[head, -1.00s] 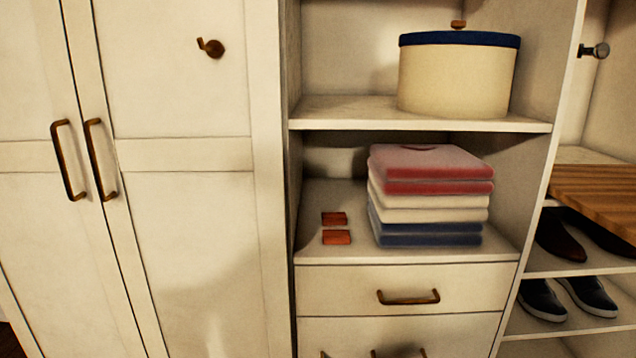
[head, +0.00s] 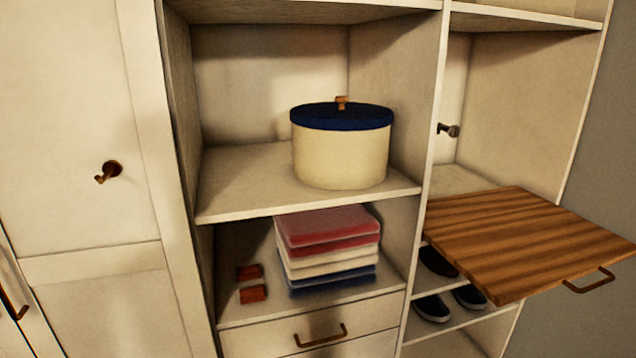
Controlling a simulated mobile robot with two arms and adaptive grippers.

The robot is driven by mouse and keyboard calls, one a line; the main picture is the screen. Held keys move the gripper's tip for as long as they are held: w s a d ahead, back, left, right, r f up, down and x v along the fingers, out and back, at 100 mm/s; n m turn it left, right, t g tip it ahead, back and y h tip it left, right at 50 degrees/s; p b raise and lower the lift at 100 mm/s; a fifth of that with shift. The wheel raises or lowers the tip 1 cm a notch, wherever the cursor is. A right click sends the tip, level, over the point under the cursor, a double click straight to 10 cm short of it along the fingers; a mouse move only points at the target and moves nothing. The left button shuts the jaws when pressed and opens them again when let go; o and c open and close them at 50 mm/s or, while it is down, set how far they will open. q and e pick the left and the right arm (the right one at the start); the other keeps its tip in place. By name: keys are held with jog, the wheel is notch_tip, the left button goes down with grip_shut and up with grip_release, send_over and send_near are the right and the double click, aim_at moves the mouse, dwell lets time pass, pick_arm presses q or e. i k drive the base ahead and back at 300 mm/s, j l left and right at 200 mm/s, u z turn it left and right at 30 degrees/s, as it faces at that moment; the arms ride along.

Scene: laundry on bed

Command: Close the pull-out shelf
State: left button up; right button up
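The pull-out shelf (head: 530,240) is a striped wooden board at the right of the head view. It sticks well out of the right-hand wardrobe bay, past the front edge of the cabinet. A dark bronze handle (head: 589,281) is on its front edge. The board looks empty. Neither of my grippers shows in the head view.
A cream round box (head: 340,158) with a blue lid stands on the middle shelf. Shoes (head: 431,307) sit under the board. A closed door (head: 75,130) is at left.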

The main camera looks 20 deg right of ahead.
aim_at(513, 244)
jog(key=k+j+z, duration=0.1)
jog(key=z, duration=1.9)
